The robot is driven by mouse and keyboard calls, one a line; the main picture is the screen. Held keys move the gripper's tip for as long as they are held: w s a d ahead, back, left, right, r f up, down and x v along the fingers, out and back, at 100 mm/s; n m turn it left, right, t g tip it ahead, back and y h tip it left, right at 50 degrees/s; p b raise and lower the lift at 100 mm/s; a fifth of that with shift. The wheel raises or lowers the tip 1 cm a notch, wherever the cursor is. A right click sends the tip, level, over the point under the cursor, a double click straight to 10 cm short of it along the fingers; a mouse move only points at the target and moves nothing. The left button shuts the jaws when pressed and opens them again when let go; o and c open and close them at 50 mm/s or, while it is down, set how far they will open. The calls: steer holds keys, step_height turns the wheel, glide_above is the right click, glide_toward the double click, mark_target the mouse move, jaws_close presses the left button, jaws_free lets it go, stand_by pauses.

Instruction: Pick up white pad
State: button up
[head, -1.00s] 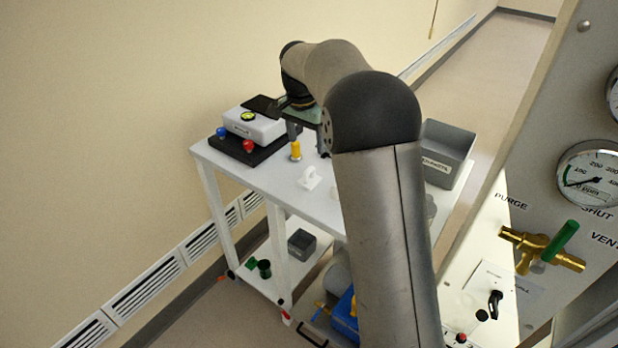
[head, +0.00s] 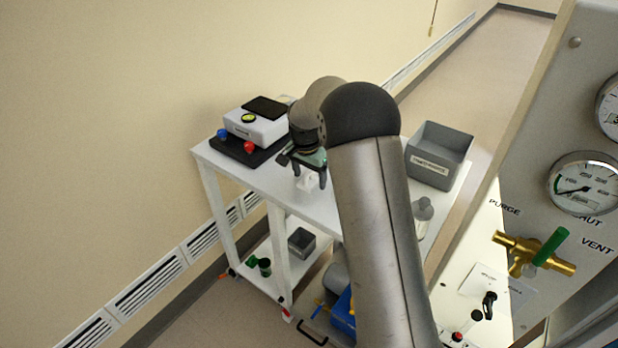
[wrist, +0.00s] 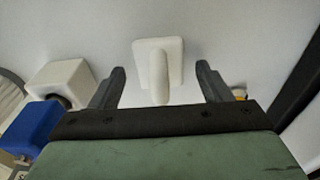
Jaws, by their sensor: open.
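The white pad (head: 306,183) lies on the white cart top (head: 275,187), partly hidden by my gripper in the head view. In the wrist view the white pad (wrist: 172,48) is a square plate with a rounded handle pointing toward my gripper. My gripper (head: 309,179) is above the cart top, right over the pad. In the wrist view the two dark fingers of my gripper (wrist: 160,72) are apart, one on each side of the pad's handle. Nothing is held, and I cannot tell how high the fingers are above the surface.
A white device (head: 256,127) with blue and red knobs stands on a black base behind left. A grey labelled bin (head: 438,158) is at the cart's right end, with a bottle (head: 423,212) nearby.

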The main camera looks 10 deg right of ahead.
steer(key=c, duration=1.1)
steer(key=shift+o, duration=0.2)
steer(key=shift+r, duration=0.1)
steer(key=shift+r, duration=0.55)
steer(key=s+r+b, duration=0.4)
steer(key=s+r, duration=0.7)
steer(key=s, duration=0.3)
steer(key=shift+a+r, duration=0.15)
steer(key=shift+r, duration=0.2)
